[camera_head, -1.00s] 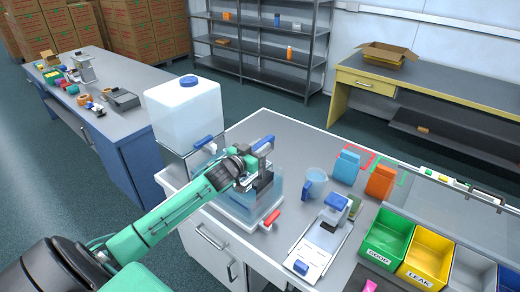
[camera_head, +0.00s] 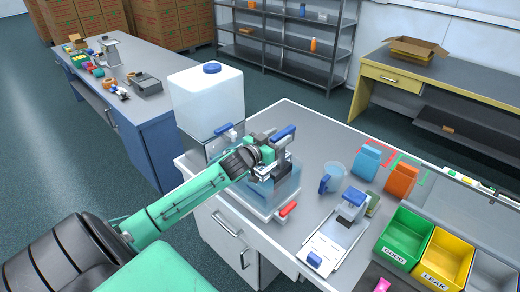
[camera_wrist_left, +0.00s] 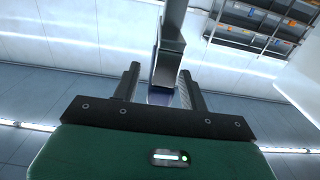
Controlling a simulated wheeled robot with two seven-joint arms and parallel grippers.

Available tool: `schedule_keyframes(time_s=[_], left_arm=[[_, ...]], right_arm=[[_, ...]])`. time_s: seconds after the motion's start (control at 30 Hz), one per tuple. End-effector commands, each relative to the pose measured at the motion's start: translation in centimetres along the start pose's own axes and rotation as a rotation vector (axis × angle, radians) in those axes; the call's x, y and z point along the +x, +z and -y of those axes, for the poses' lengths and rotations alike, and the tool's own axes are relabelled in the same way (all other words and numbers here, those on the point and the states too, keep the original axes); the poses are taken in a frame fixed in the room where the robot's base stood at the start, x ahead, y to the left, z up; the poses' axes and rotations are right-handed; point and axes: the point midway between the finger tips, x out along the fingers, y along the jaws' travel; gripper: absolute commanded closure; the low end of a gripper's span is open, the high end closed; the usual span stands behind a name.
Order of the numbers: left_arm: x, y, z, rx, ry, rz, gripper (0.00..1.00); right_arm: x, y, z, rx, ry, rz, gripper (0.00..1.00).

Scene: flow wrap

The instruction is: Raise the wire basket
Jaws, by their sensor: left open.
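A clear tank (camera_head: 286,190) stands at the left end of the grey bench in the head view. A grey post with a blue bar (camera_head: 283,132) on top rises beside my gripper above the tank. I cannot make out the wire basket; my gripper and the tank wall cover much of that spot. My left gripper (camera_head: 268,172) is over the tank. In the left wrist view, my left gripper (camera_wrist_left: 161,88) is open, with its fingers apart on either side of a grey upright part (camera_wrist_left: 168,60). I cannot tell whether they touch it. My right gripper is not in view.
A white jug with a blue cap (camera_head: 207,100) stands behind the tank. To the right are a blue-handled cup (camera_head: 334,176), a blue pouch (camera_head: 366,162), an orange pouch (camera_head: 401,180), a clamp device (camera_head: 350,205), and green (camera_head: 404,236) and yellow (camera_head: 444,262) bins.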

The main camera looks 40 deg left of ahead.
Motion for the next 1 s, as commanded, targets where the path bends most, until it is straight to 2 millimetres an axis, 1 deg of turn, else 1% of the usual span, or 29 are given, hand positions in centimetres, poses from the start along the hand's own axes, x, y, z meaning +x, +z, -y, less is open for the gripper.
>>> schedule_keyframes(time_s=[0.03, 0.1, 0.6, 0.8, 1.0], left_arm=[[-0.8, 0.4, 0.0, 0.001, 0.001, 0.001, 0.56], [-1.9, 0.5, -0.1, 0.001, 0.001, 0.002, 0.56], [-9.4, 0.2, 0.0, 0.002, 0.001, 0.0, 0.56], [-11.3, 0.1, 0.0, 0.001, 0.001, -0.001, 0.56], [-12.1, -0.1, 0.0, 0.002, 0.001, -0.002, 0.56]], right_arm=[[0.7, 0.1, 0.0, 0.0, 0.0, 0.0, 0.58], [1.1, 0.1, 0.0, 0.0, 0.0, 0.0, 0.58], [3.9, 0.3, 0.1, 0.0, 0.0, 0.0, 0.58], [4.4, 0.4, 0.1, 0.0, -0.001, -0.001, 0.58], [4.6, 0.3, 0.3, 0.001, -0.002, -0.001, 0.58]])
